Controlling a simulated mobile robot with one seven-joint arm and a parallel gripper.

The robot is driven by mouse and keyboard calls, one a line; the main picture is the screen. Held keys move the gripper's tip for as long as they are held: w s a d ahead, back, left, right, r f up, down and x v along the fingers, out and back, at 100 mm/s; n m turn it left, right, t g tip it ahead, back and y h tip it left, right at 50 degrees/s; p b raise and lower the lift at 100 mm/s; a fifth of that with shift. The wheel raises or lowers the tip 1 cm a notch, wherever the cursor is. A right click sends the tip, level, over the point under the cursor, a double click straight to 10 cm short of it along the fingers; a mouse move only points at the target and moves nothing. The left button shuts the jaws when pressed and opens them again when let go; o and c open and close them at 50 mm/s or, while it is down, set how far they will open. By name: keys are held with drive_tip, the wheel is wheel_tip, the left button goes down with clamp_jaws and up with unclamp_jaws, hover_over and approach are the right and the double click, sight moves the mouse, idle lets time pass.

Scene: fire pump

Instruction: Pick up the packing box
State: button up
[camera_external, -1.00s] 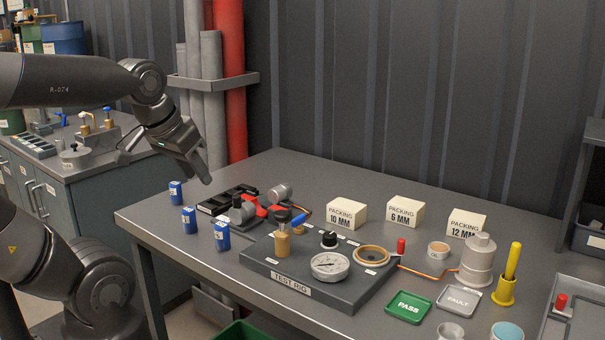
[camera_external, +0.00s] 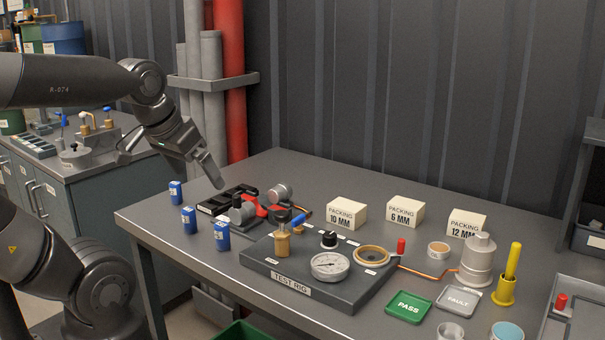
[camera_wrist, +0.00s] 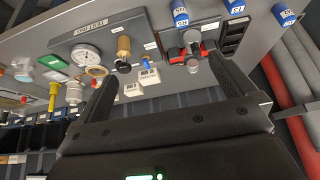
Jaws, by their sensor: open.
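Three cream packing boxes stand in a row at the back of the bench in the external view: 10 MM (camera_external: 346,214), 6 MM (camera_external: 405,211) and 12 MM (camera_external: 466,223). My gripper (camera_external: 170,172) is open and empty, above the bench's left end, well to the left of the boxes and apart from them. In the wrist view, my gripper (camera_wrist: 162,70) has its fingers spread wide, with two cream boxes (camera_wrist: 149,77) (camera_wrist: 132,89) farther off between them. Their labels are too small to read there.
The test rig (camera_external: 320,268) with gauge and valve stands in front of the boxes. Pipes (camera_external: 229,80) and a corrugated wall stand behind.

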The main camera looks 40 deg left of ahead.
drive_tip(key=w+d+r+g, duration=0.1)
drive_tip(key=w+r, duration=0.3)
drive_tip(key=w, duration=0.4)
drive_tip(key=w+d+r+g, duration=0.15)
drive_tip(key=w+r, duration=0.25)
drive_tip(key=w, duration=0.4)
drive_tip(key=g, duration=0.3)
hover_over(406, 203)
wheel_tip(406, 203, down, 16)
drive_tip(key=f, duration=0.1)
drive_tip(key=shift+w+d, duration=0.15)
drive_tip(key=shift+w, duration=0.25)
wheel_tip(406, 203, down, 5)
drive_tip(key=shift+r, duration=0.1)
drive_tip(key=shift+s+f, duration=0.2)
drive_tip(key=shift+f, duration=1.3)
drive_tip(key=shift+s+f, duration=0.15)
drive_tip(key=shift+f, duration=1.35)
drive_tip(key=c, duration=1.1)
